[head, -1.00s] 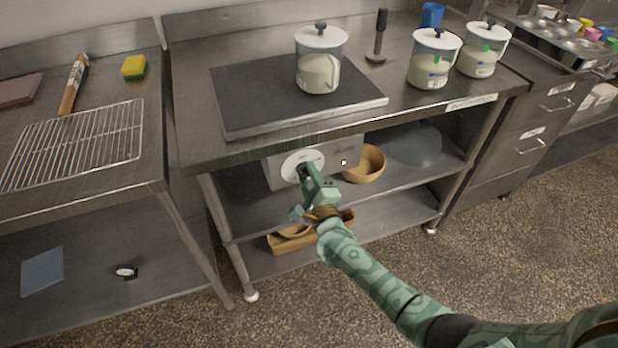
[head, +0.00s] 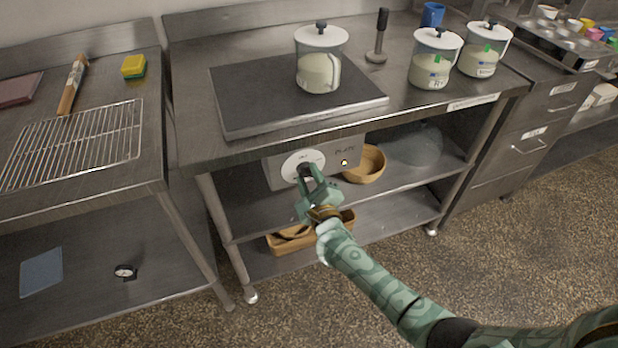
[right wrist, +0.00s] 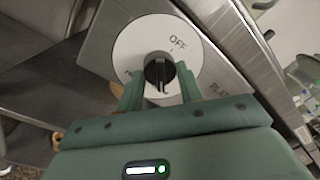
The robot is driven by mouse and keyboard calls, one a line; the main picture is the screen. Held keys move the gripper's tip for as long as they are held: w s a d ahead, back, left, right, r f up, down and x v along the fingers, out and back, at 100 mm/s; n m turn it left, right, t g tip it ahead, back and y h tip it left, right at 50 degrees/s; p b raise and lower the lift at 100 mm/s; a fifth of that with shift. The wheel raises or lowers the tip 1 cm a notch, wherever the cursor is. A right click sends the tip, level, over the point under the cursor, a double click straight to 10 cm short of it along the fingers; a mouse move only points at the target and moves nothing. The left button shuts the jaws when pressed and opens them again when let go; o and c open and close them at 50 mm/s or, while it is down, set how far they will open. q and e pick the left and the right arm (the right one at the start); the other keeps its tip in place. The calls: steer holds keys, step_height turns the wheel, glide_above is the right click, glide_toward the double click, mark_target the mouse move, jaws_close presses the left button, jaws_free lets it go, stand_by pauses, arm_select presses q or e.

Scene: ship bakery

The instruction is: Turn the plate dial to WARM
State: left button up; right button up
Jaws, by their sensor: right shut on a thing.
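The plate dial is a black knob (right wrist: 157,70) on a round white disc (head: 290,166), on a grey control panel (head: 275,175) under the bench's front edge. In the right wrist view, OFF reads at the disc's upper right; the fingers hide part of its lower rim, and I cannot read WARM. My right gripper (head: 309,172) is shut on the knob, one finger on each side (right wrist: 160,80). A pale mark shows on the knob's lower part. The dark plate (head: 240,100) lies on the bench above. My left gripper is not in view.
A lidded jar (head: 318,72) stands on the plate, with two more jars (head: 430,72) (head: 482,55) to its right. A wooden bowl (head: 366,168) sits on the shelf close right of the panel.

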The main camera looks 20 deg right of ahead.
steer(key=o, duration=1)
steer(key=shift+f, duration=0.1)
steer(key=s+p, duration=0.1)
steer(key=s, duration=0.4)
steer(key=s+p, duration=0.1)
steer(key=s, duration=0.5)
steer(key=s+p, duration=0.1)
steer(key=s, duration=0.4)
steer(key=shift+s+a+f, duration=0.2)
steer(key=shift+f, duration=0.15)
